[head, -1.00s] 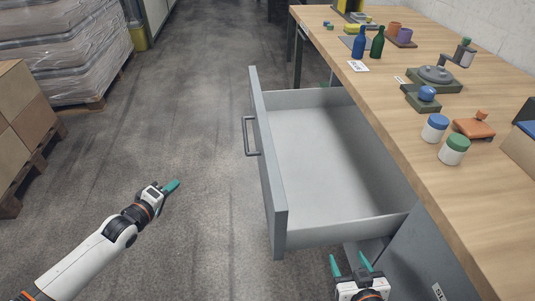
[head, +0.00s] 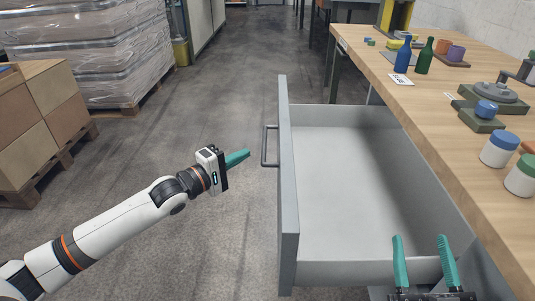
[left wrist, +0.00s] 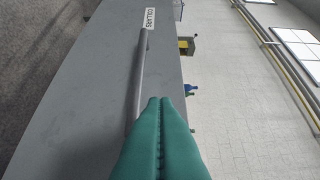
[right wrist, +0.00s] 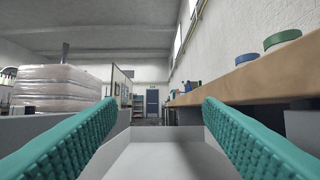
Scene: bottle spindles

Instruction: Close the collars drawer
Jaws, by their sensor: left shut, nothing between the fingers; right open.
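The collars drawer (head: 287,215) stands pulled out from under the workbench, and its inside is empty. Its bar handle (head: 266,146) is on the front panel. In the left wrist view the front panel (left wrist: 85,85) shows the handle (left wrist: 139,75) and a COLLARS label (left wrist: 150,17). My left gripper (head: 238,158) is shut and empty, a short way left of the front panel and pointing toward it. My right gripper (head: 425,262) is open and empty at the drawer's near side; the right wrist view looks between its fingers along the drawer (right wrist: 160,155).
The wooden workbench (head: 437,112) is on the right, with a blue bottle (head: 403,57), a green bottle (head: 424,57), lidded jars (head: 498,150) and fixtures on top. Boxes (head: 45,120) and wrapped pallets (head: 85,50) stand left. The floor between is clear.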

